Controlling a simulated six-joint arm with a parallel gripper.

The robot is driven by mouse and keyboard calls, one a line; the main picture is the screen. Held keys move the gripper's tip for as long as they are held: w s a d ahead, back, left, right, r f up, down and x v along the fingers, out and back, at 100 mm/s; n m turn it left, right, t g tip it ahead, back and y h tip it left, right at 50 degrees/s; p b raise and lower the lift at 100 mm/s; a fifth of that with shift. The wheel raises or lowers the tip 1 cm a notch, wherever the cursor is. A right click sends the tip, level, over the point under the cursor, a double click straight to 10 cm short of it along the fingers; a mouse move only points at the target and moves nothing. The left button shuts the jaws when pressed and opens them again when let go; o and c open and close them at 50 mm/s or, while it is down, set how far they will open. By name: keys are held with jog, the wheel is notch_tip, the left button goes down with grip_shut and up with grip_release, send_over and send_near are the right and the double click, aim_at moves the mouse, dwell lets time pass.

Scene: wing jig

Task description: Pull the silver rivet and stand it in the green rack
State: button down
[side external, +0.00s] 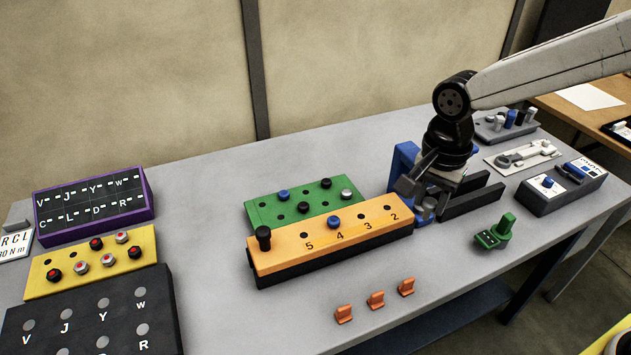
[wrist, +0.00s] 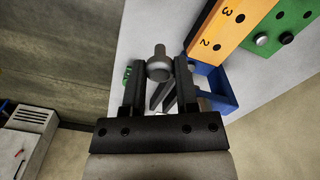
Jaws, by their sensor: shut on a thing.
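My gripper (wrist: 159,80) is shut on a grey-silver rivet (wrist: 159,67); its round head sits between the fingertips and its shank sticks out past them. In the side view my gripper (side external: 424,200) is at the right end of the orange jig (side external: 275,256), by a blue bracket (side external: 403,160); the rivet is hard to make out there. The jig is numbered, with a blue rivet (side external: 333,221) and a black knob (side external: 263,236) in it. The green rack (side external: 262,214) stands behind the jig, holding a blue rivet (side external: 283,194), two black ones and a silver one (side external: 346,194).
Black rails (side external: 473,199) lie right of the bracket. A green tool (side external: 494,233) and orange clips (side external: 376,300) are in front. A yellow block (side external: 92,262) and dark lettered panels (side external: 95,212) fill the left. The table between is clear.

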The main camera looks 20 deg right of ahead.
jog(key=shift+w, duration=0.1)
dwell(0.3)
jog(key=w+a+f, duration=0.2)
jog(key=w, duration=0.6)
jog(key=w+a+f, duration=0.2)
jog(key=w+f, duration=0.1)
jog(key=w, duration=0.5)
jog(key=w+a+f, duration=0.3)
jog(key=w, duration=0.5)
jog(key=shift+f, duration=0.2)
jog(key=shift+f, duration=0.25)
jog(key=shift+f, duration=2.95)
jog(key=shift+f, duration=0.3)
jog(key=shift+f, duration=0.35)
jog(key=shift+f, duration=0.35)
